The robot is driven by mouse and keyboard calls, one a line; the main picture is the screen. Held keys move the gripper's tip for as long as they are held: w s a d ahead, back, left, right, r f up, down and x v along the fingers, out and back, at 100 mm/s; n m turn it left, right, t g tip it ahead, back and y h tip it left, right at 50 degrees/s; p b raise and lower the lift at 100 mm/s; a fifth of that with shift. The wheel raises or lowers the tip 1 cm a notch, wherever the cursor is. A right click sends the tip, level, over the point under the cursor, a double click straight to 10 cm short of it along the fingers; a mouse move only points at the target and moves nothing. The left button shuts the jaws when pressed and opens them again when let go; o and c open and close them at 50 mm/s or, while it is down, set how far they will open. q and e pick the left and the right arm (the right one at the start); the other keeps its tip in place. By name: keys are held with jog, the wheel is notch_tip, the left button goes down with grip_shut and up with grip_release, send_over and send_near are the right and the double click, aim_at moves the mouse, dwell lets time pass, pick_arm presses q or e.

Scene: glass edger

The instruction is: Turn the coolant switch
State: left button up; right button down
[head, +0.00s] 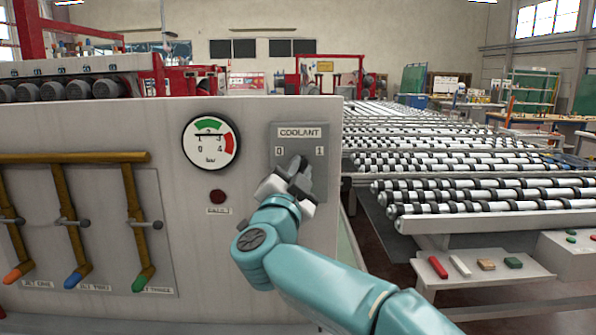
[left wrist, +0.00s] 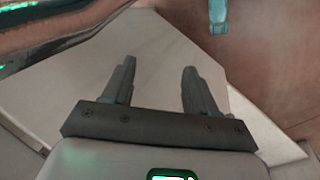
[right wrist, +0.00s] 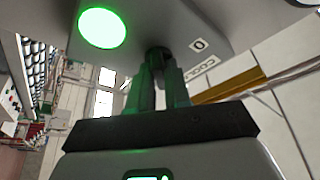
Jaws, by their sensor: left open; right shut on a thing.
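The grey coolant plate (head: 286,133) is on the front of the white machine panel, lettered COOLANT, with 0 at left and 1 at right. My right gripper (head: 299,172) is at the plate and hides the switch in the head view. In the right wrist view its fingers (right wrist: 159,85) are shut on the dark coolant switch (right wrist: 158,55), close to the 0 mark. I cannot tell which mark the switch points to. A bright green round lamp (right wrist: 102,28) glows beside it. My left gripper (left wrist: 158,78) is open and empty, seen only in the left wrist view.
A pressure gauge (head: 211,141) and a dark red fault lamp (head: 217,197) are left of the plate. Brass pipes with several coloured valve handles (head: 75,277) are further left. A roller conveyor (head: 470,190) and a small shelf (head: 485,270) with coloured blocks are at right.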

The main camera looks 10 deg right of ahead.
jog(key=shift+r, duration=0.15)
jog(key=c, duration=1.2)
grip_release()
jog(key=shift+o, duration=0.2)
jog(key=b+v, duration=0.4)
jog(key=v, duration=1.2)
jog(key=shift+s+b, duration=0.2)
jog(key=shift+b, duration=0.2)
